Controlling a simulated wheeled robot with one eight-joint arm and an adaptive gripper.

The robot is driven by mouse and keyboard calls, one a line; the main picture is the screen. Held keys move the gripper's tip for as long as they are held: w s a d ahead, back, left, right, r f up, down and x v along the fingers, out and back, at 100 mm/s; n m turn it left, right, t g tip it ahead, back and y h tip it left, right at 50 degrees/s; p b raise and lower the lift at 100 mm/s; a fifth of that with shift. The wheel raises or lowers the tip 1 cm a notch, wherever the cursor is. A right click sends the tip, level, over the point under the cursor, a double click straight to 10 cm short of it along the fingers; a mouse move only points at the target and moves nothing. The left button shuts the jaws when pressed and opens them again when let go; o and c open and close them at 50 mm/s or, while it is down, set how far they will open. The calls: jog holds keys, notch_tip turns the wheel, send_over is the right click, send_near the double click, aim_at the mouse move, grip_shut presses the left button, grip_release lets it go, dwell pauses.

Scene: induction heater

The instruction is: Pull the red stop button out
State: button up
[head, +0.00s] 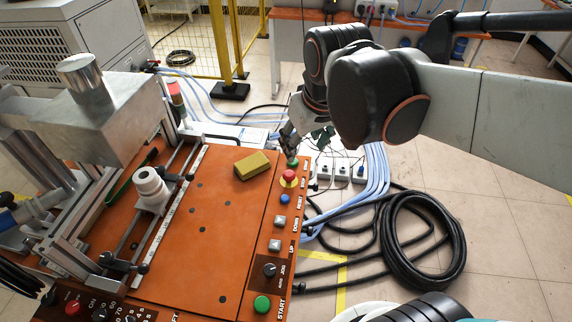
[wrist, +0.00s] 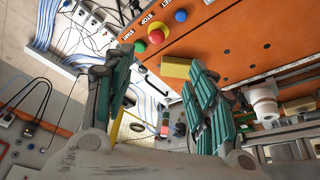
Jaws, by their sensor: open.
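The red stop button (head: 289,175) has a yellow collar and sits on the right strip of the orange panel, between a green button (head: 292,163) and a blue button (head: 285,199). In the wrist view the red button (wrist: 157,36) shows near the top, beyond the fingers. My gripper (head: 291,146) is just past the green button in the head view, above the panel's far corner. In the wrist view my gripper (wrist: 162,75) has its two teal fingers spread wide with nothing between them. It does not appear to touch the red button.
A yellow block (head: 252,165) lies on the orange panel (head: 215,230) left of the buttons. A white cylinder (head: 150,190) and metal rails stand farther left. A white power strip (head: 338,168) and coiled black cable (head: 428,240) lie on the floor at right.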

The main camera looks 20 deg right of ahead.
aim_at(289, 173)
jog(key=w+f+n+g, duration=0.2)
jog(key=w+f+g, duration=0.3)
jog(key=w, duration=0.5)
jog(key=shift+t, duration=0.5)
jog(key=f+b, duration=0.2)
jog(key=f, duration=0.5)
jog(key=f+b, duration=0.3)
jog(key=f, duration=0.4)
jog(key=shift+s+d+f+b, duration=0.15)
jog(key=shift+s+f+b, duration=0.1)
jog(key=shift+b, duration=0.1)
